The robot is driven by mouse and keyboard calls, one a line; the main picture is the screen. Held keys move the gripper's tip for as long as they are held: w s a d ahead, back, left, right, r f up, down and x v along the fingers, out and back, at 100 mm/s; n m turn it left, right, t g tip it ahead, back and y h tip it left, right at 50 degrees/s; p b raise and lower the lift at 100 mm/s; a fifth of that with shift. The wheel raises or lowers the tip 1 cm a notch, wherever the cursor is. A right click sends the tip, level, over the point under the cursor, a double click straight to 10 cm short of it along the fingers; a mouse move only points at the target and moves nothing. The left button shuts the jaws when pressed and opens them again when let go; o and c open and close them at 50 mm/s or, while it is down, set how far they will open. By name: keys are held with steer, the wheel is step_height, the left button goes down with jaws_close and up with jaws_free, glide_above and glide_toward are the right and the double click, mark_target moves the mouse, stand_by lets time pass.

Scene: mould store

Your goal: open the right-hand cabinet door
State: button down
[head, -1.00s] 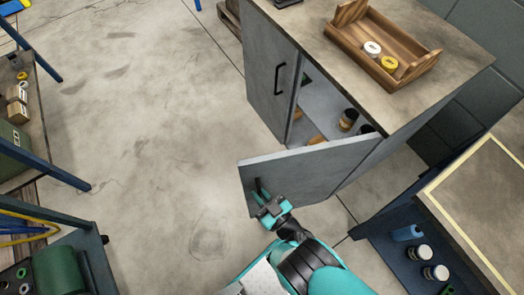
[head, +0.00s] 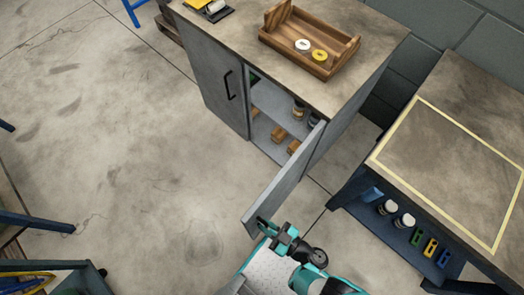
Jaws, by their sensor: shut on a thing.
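The grey cabinet (head: 345,121) stands at the upper middle of the head view. Its right-hand door (head: 280,187) is swung wide open, seen nearly edge-on, with its free edge toward me. My gripper (head: 265,224) is at the free end of this door, shut on its dark handle, which is mostly hidden by the jaws and the door. The left-hand door (head: 218,85) is closed, with a black bar handle (head: 229,86). Inside the cabinet, jars (head: 298,111) and wooden blocks (head: 279,134) show on the shelves.
A wooden tray (head: 283,47) with a white and a yellow roll stands on the cabinet top. A workbench (head: 460,130) with a yellow-outlined area and a lower shelf of jars and clamps is at the right. Blue-framed furniture (head: 38,222) edges the left. The floor (head: 130,140) between is clear.

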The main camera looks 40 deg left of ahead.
steer(key=shift+w+f, duration=0.1)
steer(key=shift+f, duration=0.15)
steer(key=c, duration=1.5)
jaws_free()
steer(key=shift+s, duration=0.2)
steer(key=shift+o, duration=0.2)
steer(key=shift+w+r, duration=0.25)
steer(key=shift+r, duration=0.05)
